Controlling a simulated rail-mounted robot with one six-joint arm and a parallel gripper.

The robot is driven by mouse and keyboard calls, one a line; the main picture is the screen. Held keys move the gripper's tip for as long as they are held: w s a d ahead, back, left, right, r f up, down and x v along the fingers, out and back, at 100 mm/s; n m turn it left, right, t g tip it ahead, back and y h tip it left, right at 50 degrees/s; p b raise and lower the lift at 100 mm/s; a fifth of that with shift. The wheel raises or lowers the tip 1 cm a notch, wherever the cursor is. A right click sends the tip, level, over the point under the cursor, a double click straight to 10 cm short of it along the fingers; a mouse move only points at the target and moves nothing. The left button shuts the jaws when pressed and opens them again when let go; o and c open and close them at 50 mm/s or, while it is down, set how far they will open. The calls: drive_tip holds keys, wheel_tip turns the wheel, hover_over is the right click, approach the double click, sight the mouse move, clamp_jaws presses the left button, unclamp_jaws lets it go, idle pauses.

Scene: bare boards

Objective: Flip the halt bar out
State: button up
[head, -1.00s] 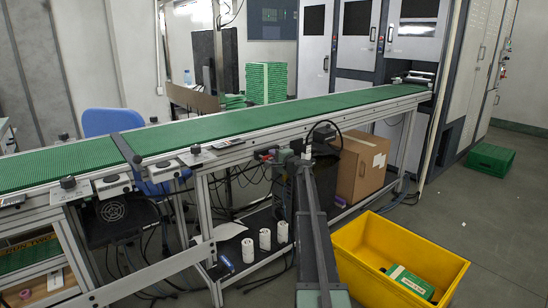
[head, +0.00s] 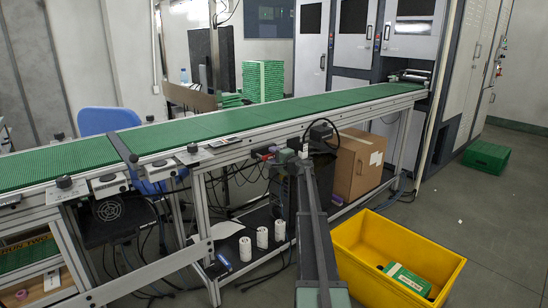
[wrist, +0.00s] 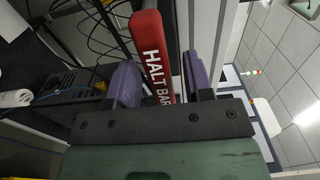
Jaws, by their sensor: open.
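The halt bar (wrist: 152,55) is a red bar with white "HALT BAR" lettering, and in the wrist view it runs upright between my two purple fingers. My gripper (wrist: 160,76) is open, with one finger on each side of the bar. A gap shows between the bar and the right finger; the left finger lies close to the bar, and I cannot tell if it touches. The lower end of the bar is hidden behind the dark gripper plate. In the head view my gripper (head: 267,153) is small, at the conveyor's front edge, with a bit of red beside it.
The green conveyor (head: 200,131) runs across the view above my gripper. Cables hang behind the bar. A cardboard box (head: 352,170) and white rolls (head: 262,237) sit on the shelf below. A yellow tote (head: 360,250) stands on the floor to the right.

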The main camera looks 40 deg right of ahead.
drive_tip(key=s, duration=1)
drive_tip(key=shift+s+d, duration=0.15)
drive_tip(key=shift+s, duration=0.2)
drive_tip(key=s+a+f+n+g+y, duration=0.1)
drive_tip(key=s+a+f+n+g, duration=0.25)
drive_tip(key=a, duration=0.55)
drive_tip(key=s+a+f+n+g+y, duration=0.25)
drive_tip(key=s+a+f+g, duration=0.2)
drive_tip(key=a, duration=0.45)
drive_tip(key=s+a+f+n+g+y, duration=0.1)
drive_tip(key=s+a+f+n+g, duration=0.3)
drive_tip(key=a, duration=0.4)
drive_tip(key=s+a+f+n+g+h, duration=0.25)
drive_tip(key=s+a, duration=0.25)
drive_tip(key=a, duration=0.4)
drive_tip(key=s+a+f+n+g+h, duration=0.1)
drive_tip(key=s+a+n+g, duration=0.15)
drive_tip(key=s+a, duration=0.4)
drive_tip(key=s+a+f+n+g+h, duration=0.1)
drive_tip(key=s+a+f+n, duration=0.15)
drive_tip(key=a, duration=0.85)
wheel_tip(320, 180, up, 32)
drive_tip(key=p, duration=3.1)
drive_tip(key=shift+r+p, duration=0.2)
drive_tip(key=shift+p, duration=0.1)
